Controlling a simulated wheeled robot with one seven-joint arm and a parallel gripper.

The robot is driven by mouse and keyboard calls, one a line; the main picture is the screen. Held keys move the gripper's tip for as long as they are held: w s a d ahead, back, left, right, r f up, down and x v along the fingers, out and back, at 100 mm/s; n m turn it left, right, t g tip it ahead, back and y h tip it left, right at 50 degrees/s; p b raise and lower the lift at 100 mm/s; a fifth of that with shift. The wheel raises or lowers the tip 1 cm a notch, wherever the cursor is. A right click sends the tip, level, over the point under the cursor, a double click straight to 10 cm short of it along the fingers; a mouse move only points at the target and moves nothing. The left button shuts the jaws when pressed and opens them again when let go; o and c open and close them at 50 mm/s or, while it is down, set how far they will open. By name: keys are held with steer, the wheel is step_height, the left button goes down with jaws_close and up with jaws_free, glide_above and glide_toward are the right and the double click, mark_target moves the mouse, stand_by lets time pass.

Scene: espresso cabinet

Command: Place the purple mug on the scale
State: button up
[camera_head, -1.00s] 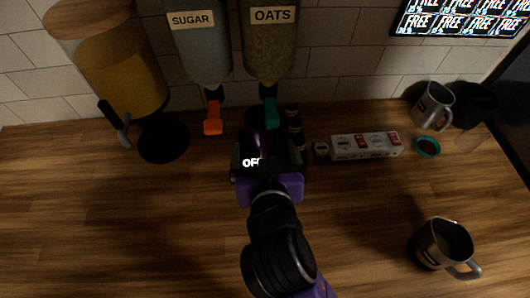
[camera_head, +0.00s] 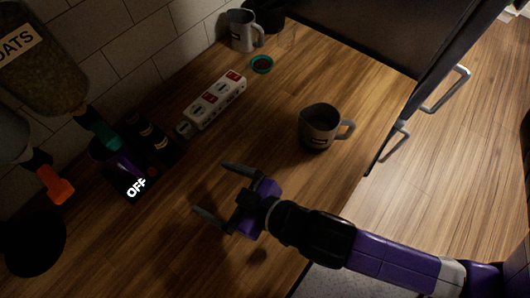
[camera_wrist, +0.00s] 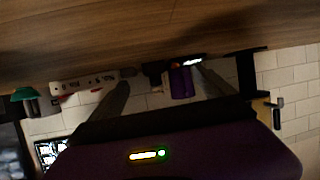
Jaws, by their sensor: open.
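The purple mug (camera_head: 112,160) is dark and stands at the black scale (camera_head: 152,172), just behind its lit OFF display in the head view. It appears to rest on the scale, but its base is hard to see in the dim light. The wrist view shows the purple mug (camera_wrist: 181,84) upside down, close to the lit scale display (camera_wrist: 193,61). My gripper (camera_head: 211,189) is open and empty above the counter, to the right of the scale and apart from the mug. Its fingers also show in the wrist view (camera_wrist: 164,90).
A teal dispenser spout (camera_head: 106,136) hangs over the mug, with an orange spout (camera_head: 55,185) to the left. A grey mug (camera_head: 318,128) stands on the counter to the right. Bare counter lies between it and the scale.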

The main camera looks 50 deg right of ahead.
steer(key=shift+m, duration=0.4)
steer(key=s+d, duration=0.1)
steer(key=s, duration=0.2)
steer(key=s+d, duration=0.2)
steer(key=s, duration=0.1)
steer(key=s+d, duration=0.1)
steer(key=s, duration=0.2)
steer(key=shift+d+r, duration=0.2)
steer(key=shift+d, duration=0.15)
steer(key=s+d+r+h, duration=0.1)
steer(key=s+d+r, duration=0.1)
steer(key=s, duration=0.2)
steer(key=s+d+r+m+t+h, duration=0.1)
steer(key=s+d+r, duration=0.1)
steer(key=s, duration=0.2)
steer(key=shift+r+t, duration=0.3)
steer(key=shift+r, duration=0.05)
